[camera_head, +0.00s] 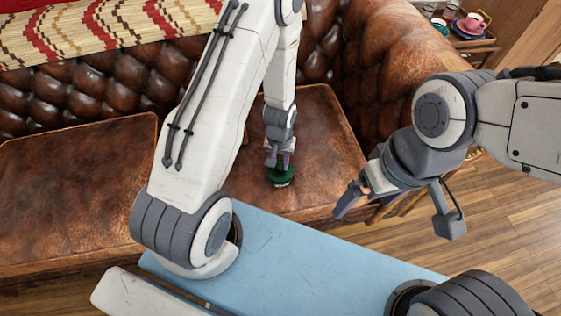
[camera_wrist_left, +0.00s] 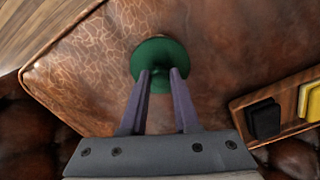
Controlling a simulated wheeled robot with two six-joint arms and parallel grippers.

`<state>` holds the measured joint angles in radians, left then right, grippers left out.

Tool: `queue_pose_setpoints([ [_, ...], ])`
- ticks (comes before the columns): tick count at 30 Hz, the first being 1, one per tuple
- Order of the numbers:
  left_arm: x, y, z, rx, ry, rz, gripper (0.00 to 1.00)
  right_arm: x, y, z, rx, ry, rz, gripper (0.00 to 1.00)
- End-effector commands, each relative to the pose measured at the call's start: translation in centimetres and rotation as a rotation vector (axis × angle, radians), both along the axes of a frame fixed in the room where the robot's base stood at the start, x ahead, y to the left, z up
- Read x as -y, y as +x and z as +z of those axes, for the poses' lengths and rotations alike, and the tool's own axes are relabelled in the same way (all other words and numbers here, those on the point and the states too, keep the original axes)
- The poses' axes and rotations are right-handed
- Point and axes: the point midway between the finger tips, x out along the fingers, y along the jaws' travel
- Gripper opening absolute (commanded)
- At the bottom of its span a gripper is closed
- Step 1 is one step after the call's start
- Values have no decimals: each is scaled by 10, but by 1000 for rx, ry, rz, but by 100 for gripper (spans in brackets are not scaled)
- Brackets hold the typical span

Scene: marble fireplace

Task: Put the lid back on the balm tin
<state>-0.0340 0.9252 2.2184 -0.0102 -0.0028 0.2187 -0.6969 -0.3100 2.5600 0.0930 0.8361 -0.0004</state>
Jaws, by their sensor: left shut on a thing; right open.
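My left gripper (camera_head: 279,165) points down over the brown leather sofa seat (camera_head: 318,135). It is shut on a round dark green piece, which looks like the balm tin's lid (camera_head: 281,176). In the left wrist view the lid (camera_wrist_left: 160,55) is a green disc with a raised middle between the two purple fingertips (camera_wrist_left: 160,75). A thin pale edge shows under the green in the head view; I cannot tell whether it is the tin, and no separate tin is visible. My right gripper (camera_head: 358,202) is open, apart from the lid, near the seat's right front edge.
In the left wrist view a wooden holder (camera_wrist_left: 250,104) with a black block (camera_wrist_left: 264,119) and a yellow block (camera_wrist_left: 309,98) lies to the right of the lid. A side table with a pink cup (camera_head: 472,23) stands at the back right. The sofa's armrest (camera_head: 385,50) rises behind.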

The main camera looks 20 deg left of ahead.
Motion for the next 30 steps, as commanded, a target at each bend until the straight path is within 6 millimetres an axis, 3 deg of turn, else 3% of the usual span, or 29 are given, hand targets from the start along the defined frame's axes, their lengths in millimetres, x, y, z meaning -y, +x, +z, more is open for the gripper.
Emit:
queue_pose_setpoints([
  [29, 0, 0, -1, 0, 0, 0, 0, 0, 0, 2, 0, 0, 0, 100],
  [30, 0, 0, -1, 0, 0, 0, 41, 0, 0, 2, 0, 0, 0, 100],
])
